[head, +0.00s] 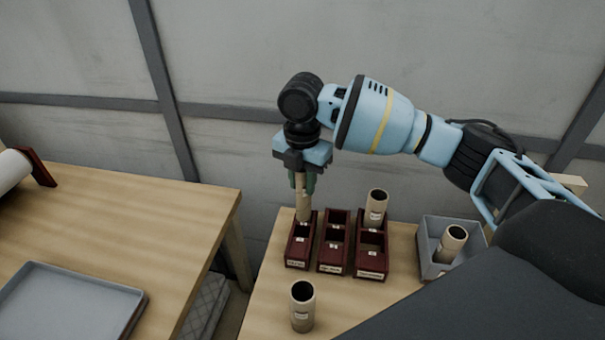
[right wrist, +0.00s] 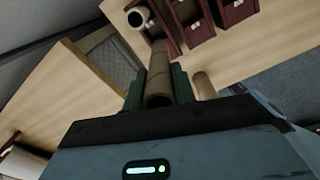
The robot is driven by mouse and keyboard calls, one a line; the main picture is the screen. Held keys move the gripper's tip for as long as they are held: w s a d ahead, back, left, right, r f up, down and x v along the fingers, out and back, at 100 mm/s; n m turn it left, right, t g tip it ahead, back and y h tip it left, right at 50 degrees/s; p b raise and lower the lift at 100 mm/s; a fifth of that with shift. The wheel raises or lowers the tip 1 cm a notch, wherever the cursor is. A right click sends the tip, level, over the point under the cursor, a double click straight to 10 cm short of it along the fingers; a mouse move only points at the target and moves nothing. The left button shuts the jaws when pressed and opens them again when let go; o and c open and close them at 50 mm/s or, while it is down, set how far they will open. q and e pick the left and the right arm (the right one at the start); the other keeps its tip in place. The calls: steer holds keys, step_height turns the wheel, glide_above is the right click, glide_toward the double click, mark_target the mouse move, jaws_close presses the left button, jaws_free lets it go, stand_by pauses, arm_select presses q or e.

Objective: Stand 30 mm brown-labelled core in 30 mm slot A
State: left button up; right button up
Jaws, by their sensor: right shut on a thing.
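My right gripper (head: 304,184) points down over the left dark red rack (head: 299,258). It is shut on a slim tan core (head: 303,207), held upright; its label colour is too small to read. The core's lower end meets the back part of the left rack in the head view; I cannot tell how far it is inside a slot. The right wrist view shows the core (right wrist: 159,72) between the green fingers (right wrist: 158,88). The slot lettering is unreadable. My left gripper is not in view.
Two more racks stand to the right, a middle rack (head: 333,258) and a right rack (head: 371,262) with a core (head: 376,206) in its back. A wider core (head: 302,308) stands on the table in front. A grey bin (head: 431,262) holds another core (head: 452,243). A grey tray (head: 70,305) lies left.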

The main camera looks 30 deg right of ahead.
mark_target(302, 212)
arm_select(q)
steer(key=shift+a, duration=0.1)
arm_select(e)
steer(key=shift+w+d+r+n, duration=0.2)
steer(key=shift+w+n, duration=0.1)
steer(key=shift+n, duration=0.35)
steer(key=shift+w+d+r+n, duration=0.15)
steer(key=shift+w+n, duration=0.1)
steer(key=shift+n, duration=0.4)
steer(key=shift+a, duration=0.1)
steer(key=shift+f, duration=0.1)
